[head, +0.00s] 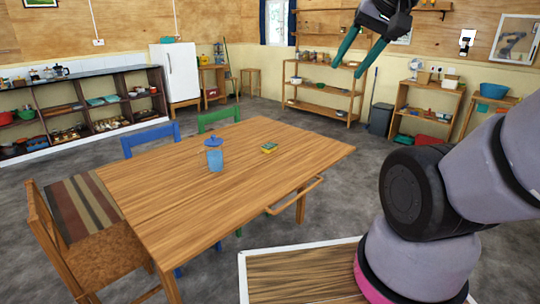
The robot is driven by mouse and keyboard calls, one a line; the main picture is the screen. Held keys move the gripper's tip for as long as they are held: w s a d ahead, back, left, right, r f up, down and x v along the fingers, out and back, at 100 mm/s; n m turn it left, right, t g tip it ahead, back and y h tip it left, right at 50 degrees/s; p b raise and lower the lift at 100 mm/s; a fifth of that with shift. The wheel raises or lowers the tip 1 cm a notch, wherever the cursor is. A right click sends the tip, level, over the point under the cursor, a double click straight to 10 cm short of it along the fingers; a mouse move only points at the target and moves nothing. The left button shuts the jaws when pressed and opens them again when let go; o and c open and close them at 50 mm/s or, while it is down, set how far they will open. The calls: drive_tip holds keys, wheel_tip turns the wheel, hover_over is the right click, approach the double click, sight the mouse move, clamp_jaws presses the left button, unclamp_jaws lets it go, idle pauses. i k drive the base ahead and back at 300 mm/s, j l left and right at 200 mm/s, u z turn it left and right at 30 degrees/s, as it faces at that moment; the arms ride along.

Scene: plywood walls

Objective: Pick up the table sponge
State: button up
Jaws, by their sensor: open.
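The sponge (269,148), small and yellow with a darker green part, lies on the wooden table (180,195), right of the table's middle. My gripper (352,61) is raised high at the top of the head view, with its two teal fingers apart and nothing between them. It appears well above the table and to the right of the sponge in the picture. Nothing hides the sponge.
A blue lidded jug (215,156) stands on the table left of the sponge. A wooden rail (296,195) juts from the table's right side. Most of the tabletop is clear.

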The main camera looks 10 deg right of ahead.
sight(270, 147)
drive_tip(key=k+u, duration=0.1)
drive_tip(key=u, duration=1.3)
drive_tip(key=i+l+u, duration=0.1)
drive_tip(key=l, duration=1.15)
drive_tip(key=l+u, duration=0.1)
drive_tip(key=l, duration=1.2)
drive_tip(key=i+l, duration=0.1)
drive_tip(key=l, duration=1.05)
drive_tip(key=i+l, duration=0.1)
drive_tip(key=l, duration=1)
